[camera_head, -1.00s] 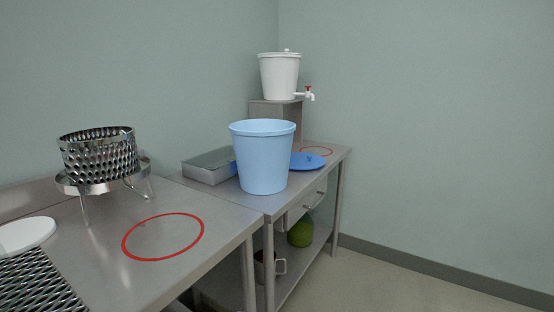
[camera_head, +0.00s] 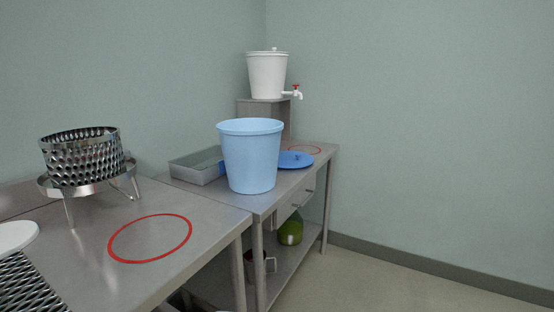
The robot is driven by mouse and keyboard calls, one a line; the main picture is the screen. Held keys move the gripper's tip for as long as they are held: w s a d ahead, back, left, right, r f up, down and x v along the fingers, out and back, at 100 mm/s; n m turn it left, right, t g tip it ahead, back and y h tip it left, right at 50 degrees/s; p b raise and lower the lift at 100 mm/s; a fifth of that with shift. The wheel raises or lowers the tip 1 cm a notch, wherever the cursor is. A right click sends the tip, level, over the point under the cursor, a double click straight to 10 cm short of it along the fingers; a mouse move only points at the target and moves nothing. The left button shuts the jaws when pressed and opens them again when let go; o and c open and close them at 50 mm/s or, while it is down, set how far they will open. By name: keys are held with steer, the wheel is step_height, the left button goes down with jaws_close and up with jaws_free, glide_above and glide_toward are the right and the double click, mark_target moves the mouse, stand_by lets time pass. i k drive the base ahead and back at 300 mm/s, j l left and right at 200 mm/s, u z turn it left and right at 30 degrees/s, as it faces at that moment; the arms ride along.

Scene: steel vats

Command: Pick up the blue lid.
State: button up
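The blue lid (camera_head: 297,160) lies flat on the far steel table, to the right of and behind the light blue bucket (camera_head: 250,158). It is round with a small darker knob on top. The bucket stands upright and open, and hides the left part of the lid. My gripper is not in view.
A red ring (camera_head: 150,238) marks the near table (camera_head: 190,210). A perforated steel basket (camera_head: 82,156) stands on legs at left. A steel tray (camera_head: 198,166) lies beside the bucket. A white dispenser with a red tap (camera_head: 267,75) stands on a box behind. Floor at right is clear.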

mark_target(286, 159)
steer(key=i+l+u, duration=0.15)
steer(key=i+l, duration=0.2)
steer(key=i+l+u, duration=0.15)
steer(key=i+l, duration=0.25)
steer(key=i, duration=0.15)
steer(key=i+l+u, duration=0.15)
steer(key=i+l, duration=0.25)
steer(key=i+l+u, duration=0.15)
steer(key=i+l, duration=0.3)
steer(key=i+l+u, duration=0.15)
steer(key=i+l, duration=0.2)
steer(key=l, duration=0.25)
steer(key=i+l+u, duration=0.15)
steer(key=i+l, duration=0.2)
steer(key=l, duration=0.2)
